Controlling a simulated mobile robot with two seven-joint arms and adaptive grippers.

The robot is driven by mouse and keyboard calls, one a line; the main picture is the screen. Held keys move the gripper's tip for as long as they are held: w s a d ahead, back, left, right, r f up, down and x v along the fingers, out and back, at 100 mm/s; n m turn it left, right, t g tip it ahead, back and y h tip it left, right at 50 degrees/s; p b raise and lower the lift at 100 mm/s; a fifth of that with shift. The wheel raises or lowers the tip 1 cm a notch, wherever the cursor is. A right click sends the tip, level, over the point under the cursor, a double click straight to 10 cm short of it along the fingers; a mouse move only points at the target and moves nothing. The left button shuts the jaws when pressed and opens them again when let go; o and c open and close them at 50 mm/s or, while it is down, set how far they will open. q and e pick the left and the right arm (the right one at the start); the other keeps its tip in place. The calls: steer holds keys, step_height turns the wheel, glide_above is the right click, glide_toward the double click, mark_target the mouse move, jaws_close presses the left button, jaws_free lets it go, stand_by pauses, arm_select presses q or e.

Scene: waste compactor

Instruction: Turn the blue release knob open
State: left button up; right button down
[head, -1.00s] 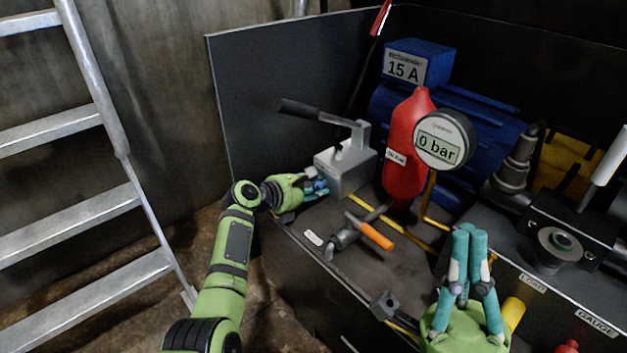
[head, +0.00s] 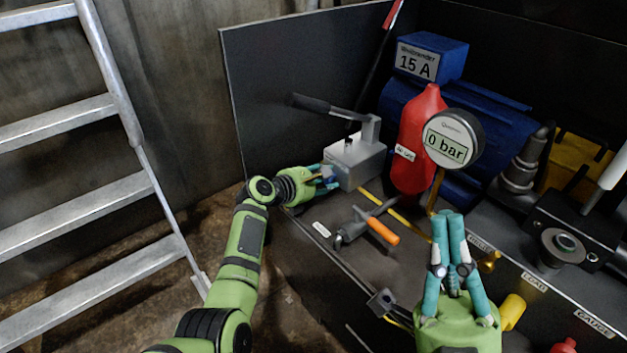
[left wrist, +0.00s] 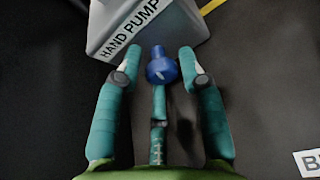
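The blue release knob (left wrist: 162,68) sticks out from the grey hand pump (left wrist: 140,28), with a light mark on its face. My left gripper (left wrist: 159,52) is open, with one finger on each side of the knob and a small gap showing at both sides. In the head view, the left gripper (head: 326,174) is at the near left side of the hand pump (head: 356,163), and its fingers partly hide the knob (head: 328,173). My right gripper (head: 447,215) is shut and empty, pointing up in front of the gauge.
A red gas bottle (head: 413,140) and a gauge reading 0 bar (head: 448,142) stand right of the pump. The pump's lever (head: 315,104) reaches left above my left gripper. A ladder (head: 100,190) stands at left.

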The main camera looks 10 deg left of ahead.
arm_select(q)
steer(key=v, duration=1.2)
steer(key=shift+w+r, duration=0.1)
